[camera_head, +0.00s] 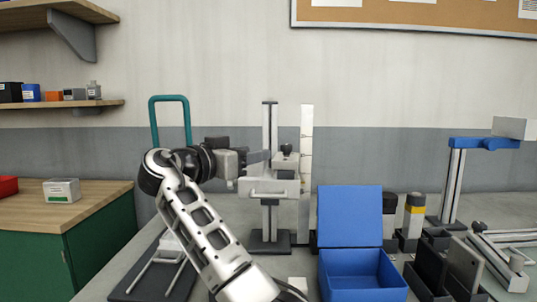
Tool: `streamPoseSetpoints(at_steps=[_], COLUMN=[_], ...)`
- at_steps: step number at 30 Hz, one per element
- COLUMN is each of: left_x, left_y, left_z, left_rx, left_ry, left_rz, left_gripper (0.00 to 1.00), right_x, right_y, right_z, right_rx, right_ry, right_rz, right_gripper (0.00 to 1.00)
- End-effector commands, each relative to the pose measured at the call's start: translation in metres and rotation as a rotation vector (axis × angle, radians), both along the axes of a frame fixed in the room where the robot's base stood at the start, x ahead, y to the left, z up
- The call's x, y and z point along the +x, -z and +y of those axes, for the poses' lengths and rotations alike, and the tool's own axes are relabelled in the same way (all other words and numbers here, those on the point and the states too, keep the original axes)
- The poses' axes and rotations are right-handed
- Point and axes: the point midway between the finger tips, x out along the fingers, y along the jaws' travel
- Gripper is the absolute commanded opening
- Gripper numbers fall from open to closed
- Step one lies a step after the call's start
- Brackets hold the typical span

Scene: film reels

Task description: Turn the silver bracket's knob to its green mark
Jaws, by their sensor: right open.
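The silver bracket is an upright column (269,130) on a dark base, with a pale carriage (272,188) partway up. A small dark knob (286,148) shows at the carriage's upper right. I cannot make out a green mark on it. My right gripper (258,157) points right at about the carriage's height, open, with its tips close to the column. I cannot tell whether the tips touch anything. My right arm rises from the bottom middle and bends at the left. My left gripper is not in view.
A tall pale strip (306,165) stands just right of the bracket. An open blue box (362,275) is in front of it. A teal frame (169,98) stands behind my arm. A blue-topped stand (484,143) and dark bins (430,264) crowd the right.

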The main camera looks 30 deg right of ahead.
Motion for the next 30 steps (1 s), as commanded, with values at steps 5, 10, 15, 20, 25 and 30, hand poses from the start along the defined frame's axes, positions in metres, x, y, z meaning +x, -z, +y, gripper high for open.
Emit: streamPoseSetpoints(at_steps=[5, 10, 15, 20, 25, 30], left_x=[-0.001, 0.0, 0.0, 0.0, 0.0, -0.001], left_y=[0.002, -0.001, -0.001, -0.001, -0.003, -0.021], left_z=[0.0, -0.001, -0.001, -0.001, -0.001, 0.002], left_rx=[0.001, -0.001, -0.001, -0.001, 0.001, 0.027], left_ry=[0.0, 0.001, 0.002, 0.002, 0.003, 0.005], left_rz=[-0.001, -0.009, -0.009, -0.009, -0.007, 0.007], left_gripper=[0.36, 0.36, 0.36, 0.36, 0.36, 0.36], right_x=[-0.008, -0.01, -0.01, -0.01, -0.01, -0.01], right_y=[0.0, -0.001, -0.001, -0.001, -0.005, -0.036], right_z=[0.024, 0.031, 0.031, 0.031, 0.031, 0.03], right_rx=[0.0, -0.001, -0.001, -0.001, -0.001, 0.0], right_ry=[-0.001, 0.0, 0.001, 0.001, 0.001, 0.001], right_rz=[-0.001, -0.001, -0.001, -0.001, -0.001, -0.002], right_gripper=[0.48, 0.48, 0.48, 0.48, 0.48, 0.48])
